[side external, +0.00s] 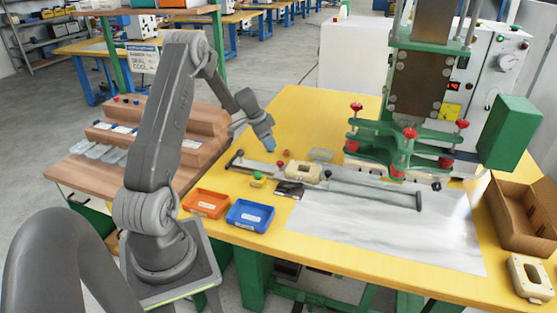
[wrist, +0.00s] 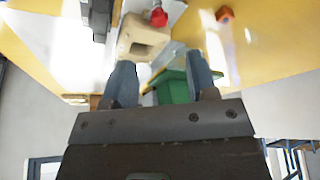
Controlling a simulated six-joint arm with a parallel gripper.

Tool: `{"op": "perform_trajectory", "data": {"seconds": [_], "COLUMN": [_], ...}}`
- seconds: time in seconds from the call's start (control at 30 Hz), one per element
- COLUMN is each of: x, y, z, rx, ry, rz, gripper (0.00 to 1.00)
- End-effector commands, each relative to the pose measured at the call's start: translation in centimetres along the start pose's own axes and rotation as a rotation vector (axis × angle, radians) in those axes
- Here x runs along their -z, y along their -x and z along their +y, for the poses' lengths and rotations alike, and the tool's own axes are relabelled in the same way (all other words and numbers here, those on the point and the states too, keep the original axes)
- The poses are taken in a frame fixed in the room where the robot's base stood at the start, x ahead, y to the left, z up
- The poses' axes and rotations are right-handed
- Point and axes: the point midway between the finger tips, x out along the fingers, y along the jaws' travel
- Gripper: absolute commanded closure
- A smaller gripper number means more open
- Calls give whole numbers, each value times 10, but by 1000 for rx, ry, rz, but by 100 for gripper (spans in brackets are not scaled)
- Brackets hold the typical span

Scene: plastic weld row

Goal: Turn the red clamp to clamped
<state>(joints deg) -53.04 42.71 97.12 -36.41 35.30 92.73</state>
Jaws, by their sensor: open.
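A small red knob (wrist: 158,16) shows at the top of the wrist view, by the beige block. It looks like the red clamp, though its lever position is too small to read. In the side external view a small red piece (side external: 280,163) sits by the left end of the beige block (side external: 303,172) on the grey rail. My gripper (side external: 270,150) is above the yellow table, just behind and left of that piece. In the wrist view its two fingers (wrist: 162,78) are apart, with nothing held between them.
An orange piece (side external: 286,153) lies close behind the rail and a green one (side external: 257,178) in front. Orange (side external: 206,204) and blue (side external: 250,215) trays stand at the front left. The green press (side external: 405,140) with red knobs stands right. A pale sheet (side external: 380,235) covers the front.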

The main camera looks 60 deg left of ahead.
Motion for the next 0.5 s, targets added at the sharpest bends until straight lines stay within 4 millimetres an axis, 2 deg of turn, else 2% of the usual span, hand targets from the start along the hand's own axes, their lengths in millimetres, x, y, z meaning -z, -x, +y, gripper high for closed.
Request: {"op": "perform_trajectory", "data": {"seconds": [0.03,0.2,0.4,0.5], "x": [-1,-1,0,0], "y": [-13,-48,-80,-89], "z": [2,2,1,1], "rx": [-6,-4,-3,-1], "ry": [0,0,-1,-1], "rz": [-3,-3,-2,-2], "gripper": [47,47,47,47]}}
